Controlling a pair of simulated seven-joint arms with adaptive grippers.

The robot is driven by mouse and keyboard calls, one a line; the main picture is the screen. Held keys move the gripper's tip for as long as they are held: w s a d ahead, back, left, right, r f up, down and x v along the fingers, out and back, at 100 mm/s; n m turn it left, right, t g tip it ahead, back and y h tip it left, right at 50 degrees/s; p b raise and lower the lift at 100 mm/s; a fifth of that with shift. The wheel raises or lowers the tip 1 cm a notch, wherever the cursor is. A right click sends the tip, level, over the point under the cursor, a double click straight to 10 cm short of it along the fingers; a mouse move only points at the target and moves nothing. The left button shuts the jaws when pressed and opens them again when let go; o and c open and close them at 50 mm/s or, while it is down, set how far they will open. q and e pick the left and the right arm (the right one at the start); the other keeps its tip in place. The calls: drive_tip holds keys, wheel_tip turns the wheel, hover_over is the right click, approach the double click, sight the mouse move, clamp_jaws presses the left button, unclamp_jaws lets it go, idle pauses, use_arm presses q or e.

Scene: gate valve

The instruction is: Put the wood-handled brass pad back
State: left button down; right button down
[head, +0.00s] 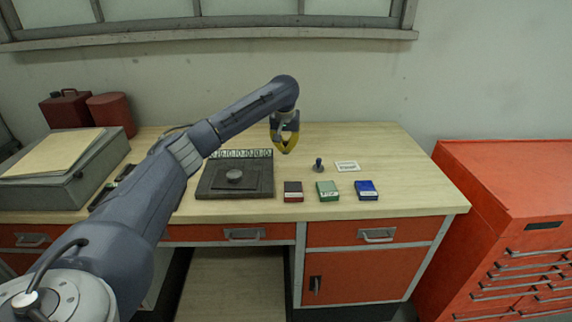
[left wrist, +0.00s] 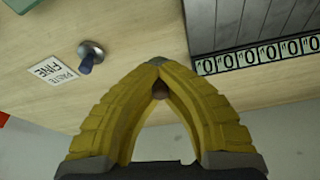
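My left gripper (head: 287,150) hangs over the back of the table, and its yellow fingers also show in the left wrist view (left wrist: 157,64). The fingers come together at their tips. A small brown rounded end, seemingly the handle of the wood-handled brass pad (left wrist: 160,90), shows between the fingers just inside the tips. The rest of the pad is hidden; no brass shows. A blue-handled pad with a metal base (head: 319,164) stands on the table right of the gripper, beside a white FINE PASTE card (head: 347,166). My right gripper is not in view.
Red (head: 293,191), green (head: 327,190) and blue boxes (head: 367,190) line the front. The table's right end is clear.

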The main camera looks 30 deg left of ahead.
sight(286, 169)
use_arm(q)
drive_tip(key=shift+f, duration=3.7)
drive_tip(key=shift+f, duration=0.15)
drive_tip(key=c, duration=1.6)
unclamp_jaws()
drive_tip(key=v, duration=1.2)
